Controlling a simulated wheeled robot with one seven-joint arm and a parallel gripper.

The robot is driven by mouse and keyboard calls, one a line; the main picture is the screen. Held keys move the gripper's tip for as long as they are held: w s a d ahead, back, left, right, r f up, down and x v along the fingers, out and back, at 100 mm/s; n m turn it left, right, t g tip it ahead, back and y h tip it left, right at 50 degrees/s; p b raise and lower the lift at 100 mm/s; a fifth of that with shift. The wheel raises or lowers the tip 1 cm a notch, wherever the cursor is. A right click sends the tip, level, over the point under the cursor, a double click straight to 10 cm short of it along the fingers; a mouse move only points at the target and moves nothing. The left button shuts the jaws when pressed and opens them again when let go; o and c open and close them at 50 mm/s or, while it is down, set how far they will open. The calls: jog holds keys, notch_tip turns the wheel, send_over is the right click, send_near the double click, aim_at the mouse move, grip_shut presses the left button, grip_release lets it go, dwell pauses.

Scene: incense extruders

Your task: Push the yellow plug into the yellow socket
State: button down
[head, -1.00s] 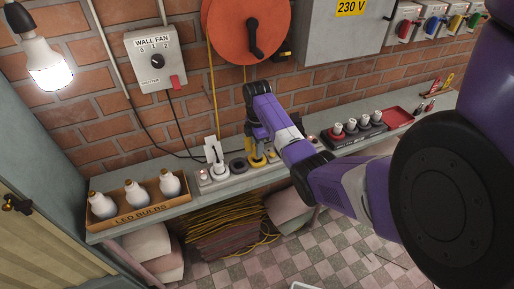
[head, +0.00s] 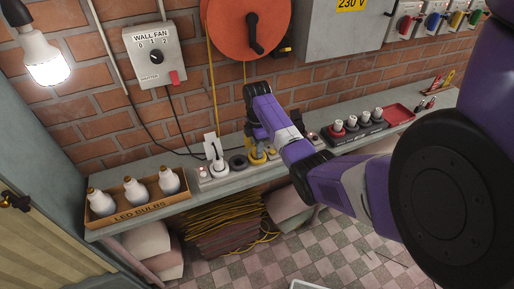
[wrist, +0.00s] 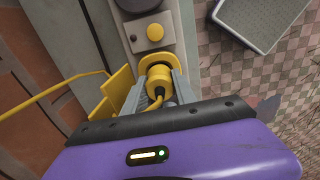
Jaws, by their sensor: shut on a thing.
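The yellow plug (wrist: 159,82) is between the grey fingers of my gripper (wrist: 161,92) in the wrist view, shut on it. Its yellow cable (wrist: 154,104) bends back toward the gripper body. The yellow socket (wrist: 154,60) shows as a round yellow rim directly beyond the plug. Plug and rim overlap in this view, so I cannot tell how deep the plug sits. In the head view my gripper (head: 258,145) points down over the yellow socket (head: 256,160) on the bench, and its fingers largely hide the plug.
A yellow button (wrist: 155,32) sits beside the socket. A yellow flap (wrist: 117,90) stands close left of my fingers. A dark socket (head: 238,162) and a white plug (head: 219,164) stand left along the bench. A row of plugs in a black holder (head: 374,137) is to the right.

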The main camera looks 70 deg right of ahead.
jog(key=shift+f, duration=0.35)
jog(key=c, duration=0.9)
grip_release()
jog(key=shift+r, duration=0.15)
notch_tip(320, 180, up, 8)
jog(key=shift+f+b, duration=0.2)
jog(key=shift+b, duration=0.4)
